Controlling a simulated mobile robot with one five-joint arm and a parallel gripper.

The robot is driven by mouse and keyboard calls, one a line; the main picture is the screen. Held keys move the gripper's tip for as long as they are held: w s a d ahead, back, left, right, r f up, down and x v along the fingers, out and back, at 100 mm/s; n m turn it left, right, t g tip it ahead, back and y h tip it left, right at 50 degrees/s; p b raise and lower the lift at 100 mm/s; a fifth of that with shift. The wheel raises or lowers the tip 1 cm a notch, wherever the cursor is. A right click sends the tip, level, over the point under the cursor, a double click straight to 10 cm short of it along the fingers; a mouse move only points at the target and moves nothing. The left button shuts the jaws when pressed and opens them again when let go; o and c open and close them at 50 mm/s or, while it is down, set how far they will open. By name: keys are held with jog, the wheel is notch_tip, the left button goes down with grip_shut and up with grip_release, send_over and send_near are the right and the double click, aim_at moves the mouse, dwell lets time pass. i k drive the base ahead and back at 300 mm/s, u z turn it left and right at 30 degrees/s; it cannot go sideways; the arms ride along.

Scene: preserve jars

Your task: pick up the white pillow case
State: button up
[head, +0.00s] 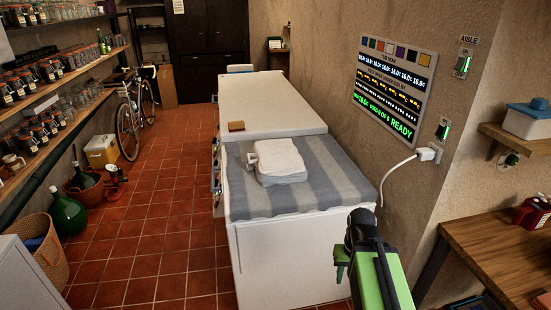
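The white pillow case (281,161) appears to be the folded, puffy white cloth bundle on a grey-and-blue striped cloth (330,180). A small loop or corner sticks out on its left side. The striped cloth covers the near part of a long white chest (285,255). My green and black arm, with what seems to be my gripper (344,262), is at the lower right, in front of the chest and apart from the bundle. The jaws cannot be made out, and no held thing shows.
Jar shelves (60,85), a basket (40,250) and a green demijohn (67,213) line the left. The tiled floor (165,225) between is clear.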

aim_at(277, 157)
jog(key=k, duration=0.65)
jog(key=u, duration=0.55)
jog(key=i, duration=0.7)
jog(key=u, duration=1.25)
jog(key=i, duration=3.45)
jog(key=z, duration=1.3)
jog(key=i, duration=0.7)
jog(key=z, duration=0.45)
jog(key=k, duration=0.6)
jog(key=z, duration=0.2)
jog(key=i, duration=0.6)
jog(key=u, duration=0.05)
